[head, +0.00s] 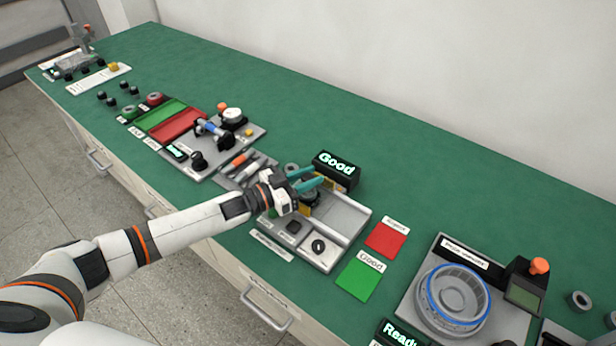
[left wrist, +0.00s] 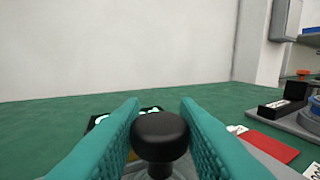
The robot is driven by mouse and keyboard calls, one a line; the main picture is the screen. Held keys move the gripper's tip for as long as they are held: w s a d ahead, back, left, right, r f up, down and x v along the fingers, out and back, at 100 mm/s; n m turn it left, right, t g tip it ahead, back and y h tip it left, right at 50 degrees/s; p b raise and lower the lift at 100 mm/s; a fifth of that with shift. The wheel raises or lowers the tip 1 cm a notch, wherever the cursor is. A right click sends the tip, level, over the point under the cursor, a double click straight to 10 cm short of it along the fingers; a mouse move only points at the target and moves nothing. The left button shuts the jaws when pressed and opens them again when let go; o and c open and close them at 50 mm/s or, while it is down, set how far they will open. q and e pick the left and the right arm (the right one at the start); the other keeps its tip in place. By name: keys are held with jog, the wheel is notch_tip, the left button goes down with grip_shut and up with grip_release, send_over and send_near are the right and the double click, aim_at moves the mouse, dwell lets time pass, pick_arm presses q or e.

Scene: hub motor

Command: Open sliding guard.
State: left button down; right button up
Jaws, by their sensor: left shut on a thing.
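My left gripper (head: 306,180), with teal fingers, reaches over a grey test station (head: 352,216) in the middle of the bench. In the left wrist view the two fingers (left wrist: 160,118) are shut on a round black knob (left wrist: 160,132), one on each side. In the head view the gripper and its wrist cover much of the station's left part, and a yellow edge (head: 303,211) shows below the fingers. I cannot clearly make out the sliding guard's outline or how far open it is. My right gripper is not in view.
A black display reading "Good" (head: 337,169) stands just behind the fingers. Red (head: 386,240) and green (head: 359,279) pads lie right of the station. Screwdrivers (head: 240,160) lie to its left. A fixture with a blue-ringed part (head: 428,300) stands further right. The bench behind is clear.

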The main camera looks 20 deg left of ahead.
pick_arm(q)
jog(key=shift+s+d, duration=0.1)
jog(key=shift+d, duration=0.25)
jog(key=d, duration=0.2)
jog(key=s+d+p, duration=0.1)
jog(key=d, duration=0.1)
jog(key=s+d+p, duration=0.1)
jog(key=d, duration=0.1)
jog(key=shift+s+d, duration=0.25)
jog(key=shift+d, duration=0.05)
jog(key=shift+s+d, duration=0.1)
jog(key=shift+d, duration=0.3)
jog(key=c, duration=1.1)
grip_release()
jog(key=shift+c, duration=0.2)
jog(key=shift+a, duration=0.1)
